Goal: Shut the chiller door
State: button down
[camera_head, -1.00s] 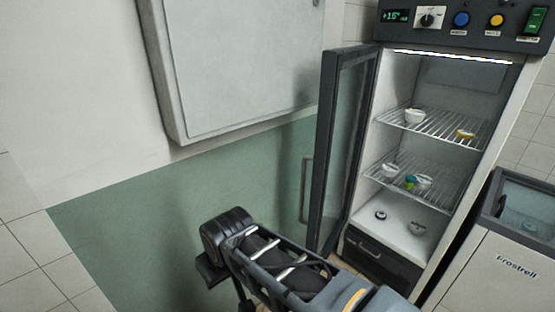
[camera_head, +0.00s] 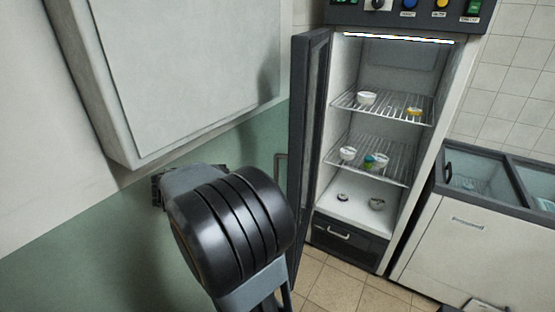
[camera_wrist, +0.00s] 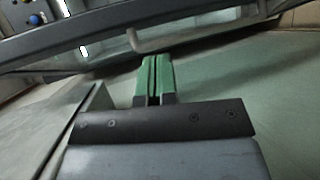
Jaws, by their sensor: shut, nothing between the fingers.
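The chiller (camera_head: 424,140) stands open in the head view, its lit interior showing. Its dark-framed glass door (camera_head: 308,110) is swung out on the left side, seen nearly edge-on. The door handle (camera_head: 279,180) is on the face toward the green wall, and my arm covers part of the lower door. In the wrist view, the door (camera_wrist: 75,40) crosses the top at a slant with a pale handle (camera_wrist: 135,40). My gripper (camera_wrist: 154,62) has green fingers shut together and empty, pointing toward the door near the handle. Contact cannot be told. The fingers are hidden in the head view.
A grey wall cabinet (camera_head: 185,70) hangs left of the door, above the green wall. It also seems to show at the wrist view's left (camera_wrist: 50,115). A glass-topped chest freezer (camera_head: 460,235) stands right of the chiller. Small jars (camera_head: 366,98) sit on the shelves. Tiled floor (camera_head: 335,285) is clear in front.

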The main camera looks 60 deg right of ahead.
aim_at(279, 158)
jog(key=shift+s+d+r+m+g+h+p, duration=0.2)
jog(key=shift+s+d+r+g+h+p, duration=0.35)
jog(key=shift+d, duration=1.55)
jog(key=shift+s+d+r+m+g+h+p, duration=0.3)
jog(key=shift+s+d, duration=0.45)
jog(key=shift+d, duration=1.35)
jog(key=shift+s+d+r+m+g+h+p, duration=0.1)
jog(key=shift+s+d+r+g+h+p, duration=0.3)
jog(key=shift+d, duration=1.7)
jog(key=shift+s, duration=0.3)
